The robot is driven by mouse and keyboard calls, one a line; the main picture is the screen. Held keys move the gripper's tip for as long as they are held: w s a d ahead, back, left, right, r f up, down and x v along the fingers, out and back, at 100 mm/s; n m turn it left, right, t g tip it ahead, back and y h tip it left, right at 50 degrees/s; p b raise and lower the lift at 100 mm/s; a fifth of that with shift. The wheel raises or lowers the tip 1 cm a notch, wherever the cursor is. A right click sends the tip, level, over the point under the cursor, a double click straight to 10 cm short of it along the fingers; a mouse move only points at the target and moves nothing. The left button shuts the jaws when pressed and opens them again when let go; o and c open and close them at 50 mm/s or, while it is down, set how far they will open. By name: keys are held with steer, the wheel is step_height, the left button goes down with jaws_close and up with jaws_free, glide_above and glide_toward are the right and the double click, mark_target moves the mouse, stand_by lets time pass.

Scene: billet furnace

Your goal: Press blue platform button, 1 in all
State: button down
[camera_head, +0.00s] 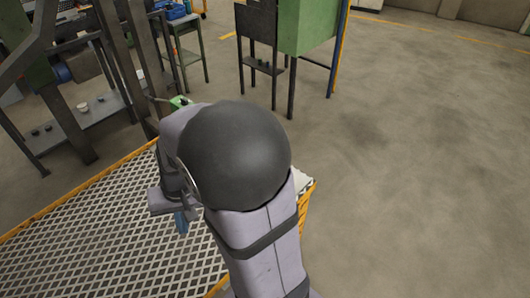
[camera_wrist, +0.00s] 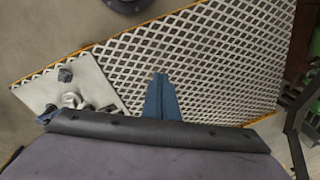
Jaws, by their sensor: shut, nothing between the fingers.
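My gripper (camera_head: 181,224) is shut and empty, its blue fingers above the white mesh platform (camera_head: 110,230). In the wrist view the shut fingers (camera_wrist: 160,82) point over the mesh, right of a pale panel (camera_wrist: 92,77). On that panel stand a dark grey-blue knob (camera_wrist: 65,75) and a pale round knob (camera_wrist: 72,99). Small bluish-grey parts lie close to the gripper body, partly hidden by it. I cannot tell which of these is the blue platform button. In the head view my arm hides most of the panel.
Yellow edging (camera_head: 308,203) borders the platform. A grey bench (camera_head: 85,118) and dark posts stand behind at the left. A green cabinet (camera_head: 312,28) on dark legs stands at the back. The floor (camera_head: 420,170) at the right is clear.

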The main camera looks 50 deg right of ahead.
steer(key=w+d+f+m+t+b, duration=0.2)
steer(key=w+d+f+m+b, duration=0.1)
steer(key=w+d+m, duration=0.6)
steer(key=w+d+f+m+t+b, duration=0.2)
steer(key=w+d+f+m+t, duration=0.15)
steer(key=w+d, duration=0.6)
steer(key=s+d+f+m+h+b, duration=0.1)
steer(key=d+m, duration=0.3)
steer(key=d, duration=0.5)
steer(key=s+d+f+m+t+h+b, duration=0.1)
steer(key=s+d+f+m+b, duration=0.1)
steer(key=d, duration=0.8)
steer(key=s+d+f+m+t+h+b, duration=0.1)
steer(key=s+d+f+m+h, duration=0.1)
steer(key=d+m, duration=0.4)
steer(key=d+f, duration=0.1)
steer(key=d, duration=0.3)
steer(key=shift+f+m, duration=0.35)
steer(key=shift+s+a+f, duration=0.1)
step_height(320, 180, down, 7)
steer(key=b, duration=0.6)
steer(key=shift+f, duration=0.15)
steer(key=shift+f+b, duration=0.65)
steer(key=shift+f, duration=0.05)
steer(key=shift+f+b, duration=0.4)
steer(key=shift+b, duration=0.1)
